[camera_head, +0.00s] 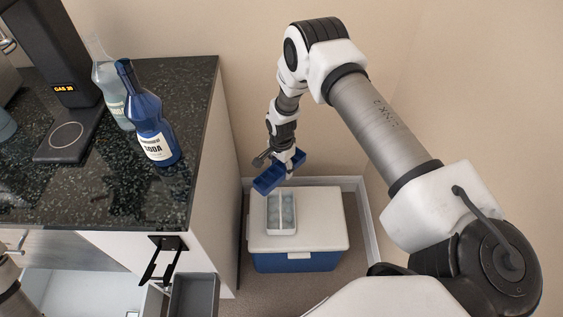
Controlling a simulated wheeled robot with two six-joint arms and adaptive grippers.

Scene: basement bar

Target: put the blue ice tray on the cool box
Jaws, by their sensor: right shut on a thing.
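The blue ice tray (268,180) is held in the air by my right gripper (283,160), above the back part of the cool box. My right gripper is shut on the tray, which looks tilted. The cool box (322,222) has a white lid and a blue body and stands on the floor beside the counter. A pale ice tray (281,213) lies on the left part of its lid, just below the blue one in the picture. The right part of the lid is bare. My left gripper is out of view.
The dark stone counter (110,190) stands to the left of the cool box. It bears a blue soda bottle (153,125), a clear bottle (108,85) and a black machine (58,60). Walls close off the back and right.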

